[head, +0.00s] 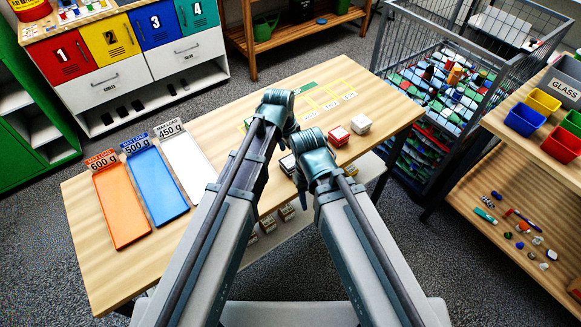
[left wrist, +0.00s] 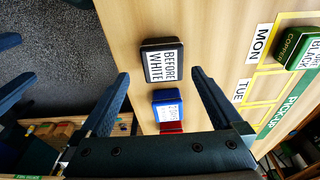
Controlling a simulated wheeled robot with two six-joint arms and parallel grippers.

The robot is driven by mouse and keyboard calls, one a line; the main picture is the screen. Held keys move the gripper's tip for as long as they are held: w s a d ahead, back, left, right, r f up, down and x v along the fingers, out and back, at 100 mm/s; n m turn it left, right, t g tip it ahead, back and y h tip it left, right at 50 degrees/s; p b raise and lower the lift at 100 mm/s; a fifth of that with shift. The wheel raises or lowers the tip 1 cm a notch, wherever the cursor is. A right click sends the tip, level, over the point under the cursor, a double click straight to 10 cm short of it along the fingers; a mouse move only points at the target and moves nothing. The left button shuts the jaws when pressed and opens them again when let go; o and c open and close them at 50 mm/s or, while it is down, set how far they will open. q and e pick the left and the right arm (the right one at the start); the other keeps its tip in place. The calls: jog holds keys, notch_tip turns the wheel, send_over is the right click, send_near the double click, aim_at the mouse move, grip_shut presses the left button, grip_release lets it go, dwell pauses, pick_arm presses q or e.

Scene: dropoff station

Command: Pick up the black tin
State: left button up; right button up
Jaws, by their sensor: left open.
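The black tin (left wrist: 162,62) has a white label reading "BEFORE WHITE" and sits upright on the wooden table. My left gripper (left wrist: 159,75) is open above the table, its fingertips to either side of the black tin's near end and apart from it. In the head view, a dark tin (head: 288,164) shows partly between my arms; my left gripper (head: 279,108) is seen from behind there. My right gripper (head: 316,152) is also seen from behind; in the left wrist view its two fingers appear spread at the left edge.
A blue tin (left wrist: 167,105) and a red one (left wrist: 172,127) stand close below the black tin. Red (head: 338,136) and white (head: 361,124) tins stand right. Orange (head: 121,205), blue (head: 156,184) and white trays lie left.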

aim_at(290, 161)
pick_arm(q)
jog(key=f+b, duration=0.5)
jog(key=shift+w+f, duration=0.15)
jog(key=shift+w, duration=0.2)
jog(key=shift+c, duration=0.2)
jog(key=c, duration=1.4)
jog(key=shift+o, duration=0.2)
jog(key=shift+r, duration=0.2)
